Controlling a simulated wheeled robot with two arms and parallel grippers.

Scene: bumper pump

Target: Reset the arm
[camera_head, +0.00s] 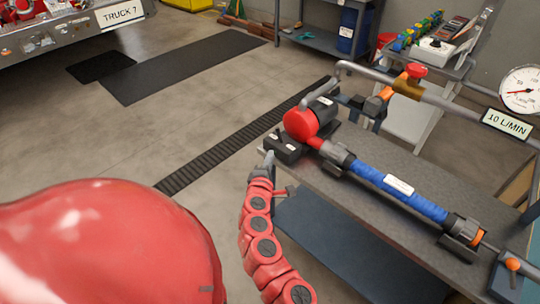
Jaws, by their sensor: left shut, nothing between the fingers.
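My left gripper (268,162) is at the end of a red segmented arm that rises from the bottom of the view. Its grey fingers are shut with nothing between them. It is close to the left end of the bench, beside a small black block (285,147). I cannot tell whether they touch. A pump with a red round head (300,124) and a long blue cylinder (412,200) lies along the grey bench (340,192). My right gripper is not in view. A large smooth red shape, which I leave unidentified, hides the lower left.
A pipe with a red-handled valve (416,71), a "10 L/MIN" sign (507,124) and a gauge (521,90) runs above the bench. A black mat (185,72) and a dark floor grate (240,140) lie on open floor. A truck front (70,33) stands upper left.

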